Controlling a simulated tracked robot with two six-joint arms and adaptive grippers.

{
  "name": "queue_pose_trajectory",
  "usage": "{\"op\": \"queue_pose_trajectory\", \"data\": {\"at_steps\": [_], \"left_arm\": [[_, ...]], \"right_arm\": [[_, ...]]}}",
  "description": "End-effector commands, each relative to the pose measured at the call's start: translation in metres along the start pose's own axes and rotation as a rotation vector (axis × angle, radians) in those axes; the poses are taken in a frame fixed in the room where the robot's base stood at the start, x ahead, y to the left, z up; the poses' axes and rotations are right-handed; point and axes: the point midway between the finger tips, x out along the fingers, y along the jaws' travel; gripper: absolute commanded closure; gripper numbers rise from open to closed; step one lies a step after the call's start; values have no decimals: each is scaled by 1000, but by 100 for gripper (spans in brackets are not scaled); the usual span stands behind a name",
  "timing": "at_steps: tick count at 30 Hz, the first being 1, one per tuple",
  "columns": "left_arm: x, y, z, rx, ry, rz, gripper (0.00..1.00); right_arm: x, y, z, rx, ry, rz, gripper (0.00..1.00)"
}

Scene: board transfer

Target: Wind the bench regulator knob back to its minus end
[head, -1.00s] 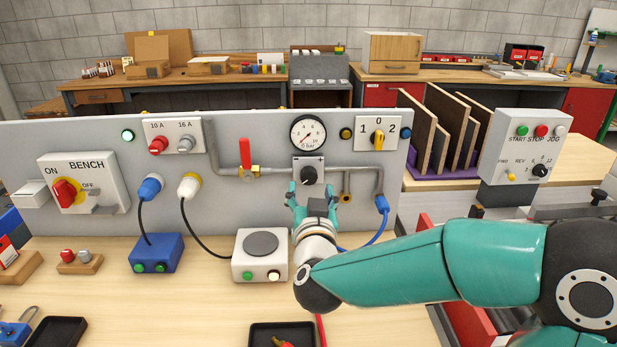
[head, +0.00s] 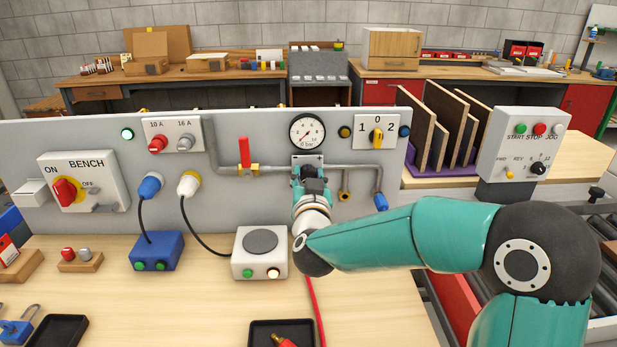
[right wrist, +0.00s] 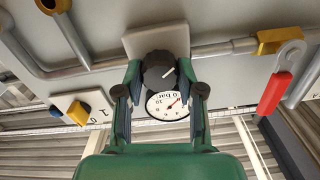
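The regulator knob (right wrist: 158,71) is dark and round with a white pointer line. It sits on a light square plate (head: 319,161) under the round pressure gauge (head: 307,132); a plus shows at the plate's upper right. My right gripper (head: 310,173) is at the knob and hides most of it in the head view. In the right wrist view, its two fingers (right wrist: 159,72) lie on either side of the knob, close against it. That view is roughly upside down, and the white line points up and right there. The gauge has a red needle. My left gripper is out of view.
A red lever valve (head: 245,153) and pipework are left of the knob. A 1-0-2 selector (head: 377,135) and a blue plug (head: 379,202) are right of it. A white box (head: 247,262) and a black tray (head: 262,329) are on the bench below.

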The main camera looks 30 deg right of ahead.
Motion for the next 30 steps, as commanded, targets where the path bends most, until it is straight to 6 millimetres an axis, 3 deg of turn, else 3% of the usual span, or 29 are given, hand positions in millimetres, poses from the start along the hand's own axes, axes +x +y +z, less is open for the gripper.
{"op": "queue_pose_trajectory", "data": {"at_steps": [1,3,12,20,21,25,30], "left_arm": [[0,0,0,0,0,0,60],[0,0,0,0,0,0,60],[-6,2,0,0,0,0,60],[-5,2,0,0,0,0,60],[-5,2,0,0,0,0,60],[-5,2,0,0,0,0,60],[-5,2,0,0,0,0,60]], "right_arm": [[0,0,0,0,0,0,85],[0,0,0,0,0,-1,97],[0,-1,-1,-146,0,-1,97],[0,-1,0,-160,1,-1,97],[0,-1,0,-160,1,-1,59],[0,-1,0,-159,1,-1,37],[0,0,0,-158,1,0,37]]}}
